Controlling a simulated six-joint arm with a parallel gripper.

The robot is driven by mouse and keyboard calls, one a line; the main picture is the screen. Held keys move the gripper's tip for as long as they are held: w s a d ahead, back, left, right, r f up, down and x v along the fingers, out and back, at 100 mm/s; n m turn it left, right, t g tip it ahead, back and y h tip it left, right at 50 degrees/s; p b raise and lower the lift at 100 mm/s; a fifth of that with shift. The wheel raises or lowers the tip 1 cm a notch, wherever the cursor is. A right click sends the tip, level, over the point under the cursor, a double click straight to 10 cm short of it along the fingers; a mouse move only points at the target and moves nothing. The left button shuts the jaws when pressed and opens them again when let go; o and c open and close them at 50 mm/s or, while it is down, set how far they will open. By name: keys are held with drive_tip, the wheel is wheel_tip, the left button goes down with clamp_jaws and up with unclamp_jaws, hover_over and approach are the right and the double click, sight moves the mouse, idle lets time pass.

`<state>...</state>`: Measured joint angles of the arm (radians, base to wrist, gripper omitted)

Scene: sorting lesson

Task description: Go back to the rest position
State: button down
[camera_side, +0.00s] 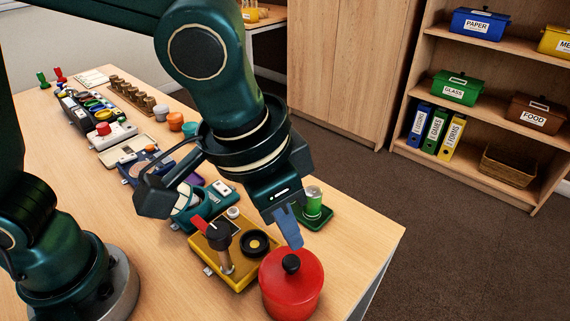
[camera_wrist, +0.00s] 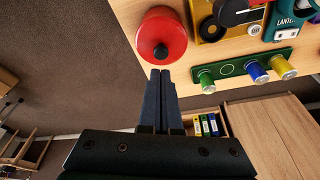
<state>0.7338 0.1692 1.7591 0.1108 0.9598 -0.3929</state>
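My gripper (camera_side: 290,228) is above the near right corner of the table (camera_side: 359,233), pointing down toward a red lidded pot (camera_side: 291,287) with a black knob. In the wrist view my gripper (camera_wrist: 160,72) has its two dark fingers side by side with almost no gap, and nothing shows between them. The red pot (camera_wrist: 165,38) is just beyond the fingertips in that view. In the side view the fingertips overlap the area by the pot's knob; whether they touch it I cannot tell.
A yellow tray (camera_side: 238,282) with a red-handled lever and black ring sits beside the pot. A green holder with cylinders (camera_wrist: 226,84) is close by. Several devices line the table's far side. A shelf (camera_side: 500,116) with labelled bins stands on the right, beside a wooden cabinet (camera_side: 340,65).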

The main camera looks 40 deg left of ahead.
drive_tip(key=shift+r, duration=1.65)
drive_tip(key=w+a+r+n+t, duration=0.15)
drive_tip(key=a+r+n, duration=0.25)
drive_tip(key=a, duration=0.7)
drive_tip(key=s+a+f+t+y, duration=0.1)
drive_tip(key=s+a+f, duration=0.4)
drive_tip(key=s+a, duration=0.1)
drive_tip(key=shift+s+a+f+n, duration=0.3)
drive_tip(key=shift+s+a+f, duration=0.05)
drive_tip(key=shift+s+a, duration=0.1)
